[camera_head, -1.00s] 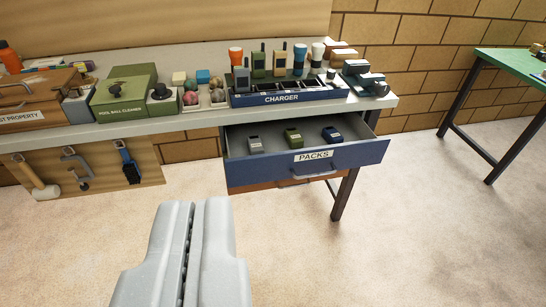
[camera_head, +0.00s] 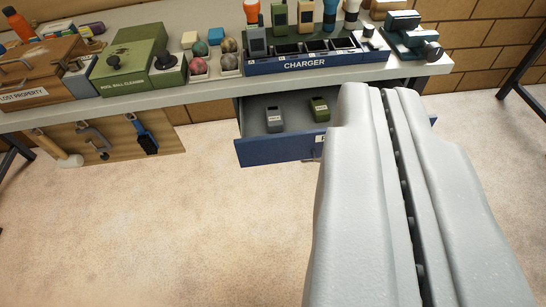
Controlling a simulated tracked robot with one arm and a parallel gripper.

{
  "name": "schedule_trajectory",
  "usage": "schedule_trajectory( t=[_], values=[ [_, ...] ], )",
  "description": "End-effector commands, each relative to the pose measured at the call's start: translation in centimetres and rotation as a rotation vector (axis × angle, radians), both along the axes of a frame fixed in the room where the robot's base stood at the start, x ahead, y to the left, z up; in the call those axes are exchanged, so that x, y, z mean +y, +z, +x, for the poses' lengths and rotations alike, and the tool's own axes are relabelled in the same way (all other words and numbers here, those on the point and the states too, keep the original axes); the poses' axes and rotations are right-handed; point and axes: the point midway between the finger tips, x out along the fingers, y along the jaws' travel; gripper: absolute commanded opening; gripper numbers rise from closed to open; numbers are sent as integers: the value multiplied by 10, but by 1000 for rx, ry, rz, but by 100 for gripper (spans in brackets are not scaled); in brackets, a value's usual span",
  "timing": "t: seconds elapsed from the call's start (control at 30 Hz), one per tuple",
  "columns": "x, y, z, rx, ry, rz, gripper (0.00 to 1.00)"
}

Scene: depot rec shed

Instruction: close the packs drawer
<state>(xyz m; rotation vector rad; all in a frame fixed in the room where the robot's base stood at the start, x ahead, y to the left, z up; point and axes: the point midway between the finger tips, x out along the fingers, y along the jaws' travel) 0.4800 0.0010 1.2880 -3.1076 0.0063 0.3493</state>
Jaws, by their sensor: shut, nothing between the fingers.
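The blue packs drawer (camera_head: 270,151) is pulled out below the bench, under the charger. Inside it a grey pack (camera_head: 274,119) and a green pack (camera_head: 320,110) show. The right part of the drawer, with most of its label and handle, is hidden behind my gripper. My gripper (camera_head: 388,92) is shut and empty. It fills the lower right of the view, its tips overlapping the drawer's right part in the picture; I cannot tell whether it touches.
The bench top (camera_head: 215,88) carries the charger (camera_head: 305,62), a green pool ball cleaner box (camera_head: 128,75) and a lost property box (camera_head: 35,72). Tools hang on a board (camera_head: 105,138) at left. The floor (camera_head: 160,230) in front is clear.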

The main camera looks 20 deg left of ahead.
Motion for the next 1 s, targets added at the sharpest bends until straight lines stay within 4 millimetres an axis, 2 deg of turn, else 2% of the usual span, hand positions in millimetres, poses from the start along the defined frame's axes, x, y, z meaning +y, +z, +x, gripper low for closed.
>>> schedule_trajectory(
  t=[0.17,0.27,0.4,0.47,0.6,0.67,0.8,0.87,1.0],
  values=[
    [-5,-27,54,-5,-40,95,0],
    [0,-54,98,-21,-74,190,0],
    [7,-102,155,-52,-112,334,0],
    [10,-123,176,-67,-123,396,0],
    [15,-181,216,-90,-140,539,0],
    [18,-204,230,-102,-140,602,0],
    [24,-264,253,-118,-133,748,0],
    [27,-287,260,-125,-124,812,0],
    [34,-348,266,-117,-100,962,0]
  ],
)
